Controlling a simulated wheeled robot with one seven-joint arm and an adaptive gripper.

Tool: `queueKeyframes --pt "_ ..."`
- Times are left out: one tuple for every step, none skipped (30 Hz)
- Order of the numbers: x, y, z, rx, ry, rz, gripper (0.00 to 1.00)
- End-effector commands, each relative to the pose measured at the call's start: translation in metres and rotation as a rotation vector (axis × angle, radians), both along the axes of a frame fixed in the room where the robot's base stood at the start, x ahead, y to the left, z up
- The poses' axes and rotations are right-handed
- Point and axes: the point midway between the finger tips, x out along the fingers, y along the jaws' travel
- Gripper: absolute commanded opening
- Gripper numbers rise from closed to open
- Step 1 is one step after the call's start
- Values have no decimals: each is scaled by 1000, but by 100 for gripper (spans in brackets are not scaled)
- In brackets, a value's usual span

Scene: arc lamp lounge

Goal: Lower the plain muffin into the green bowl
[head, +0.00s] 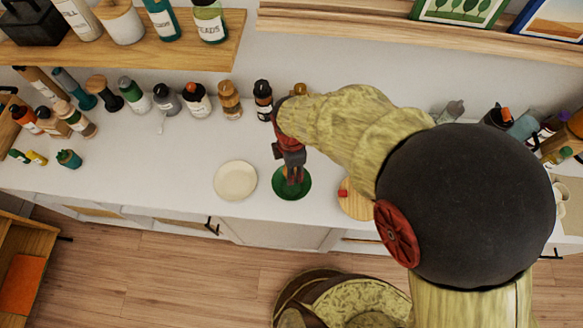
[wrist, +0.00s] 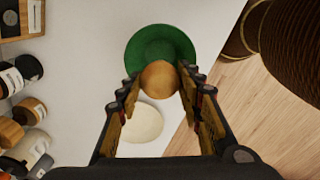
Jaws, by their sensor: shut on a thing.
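The green bowl (head: 281,191) stands on the white counter, right of a cream plate. It also shows in the wrist view (wrist: 150,42), beyond my fingertips. The plain muffin (wrist: 160,79) is round and golden brown. My gripper (wrist: 160,84) is shut on it, one finger on each side. In the head view my gripper (head: 292,177) points down over the bowl and hides most of the muffin. In the wrist view the muffin overlaps the near part of the bowl. I cannot tell whether it touches the bowl.
The cream plate (head: 235,181) lies close left of the bowl. A round wooden board (head: 354,207) with a small red thing on it is close right, partly behind my arm. Several bottles and shakers line the wall. A wooden shelf (head: 215,50) overhangs the back left.

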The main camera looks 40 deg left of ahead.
Motion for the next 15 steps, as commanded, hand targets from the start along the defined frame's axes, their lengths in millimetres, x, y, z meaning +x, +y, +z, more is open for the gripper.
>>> queueKeyframes --pt "0 0 0 0 0 0 13" --pt "0 0 -1 0 0 0 13" --pt "0 0 -2 0 0 0 13" --pt "0 0 -2 0 0 0 13" --pt "0 0 -3 0 0 0 13" --pt "0 0 -5 0 0 0 13" --pt "0 0 -6 0 0 0 13" --pt "0 0 -8 0 0 0 13" --pt "0 0 -10 0 0 0 13" --pt "0 0 -11 0 0 0 13" --pt "0 0 -13 0 0 0 13" --pt "0 0 -14 -1 1 0 13" --pt "0 0 -16 -1 1 0 13" --pt "0 0 -17 -1 1 0 13" --pt "0 0 -19 -1 1 0 13"
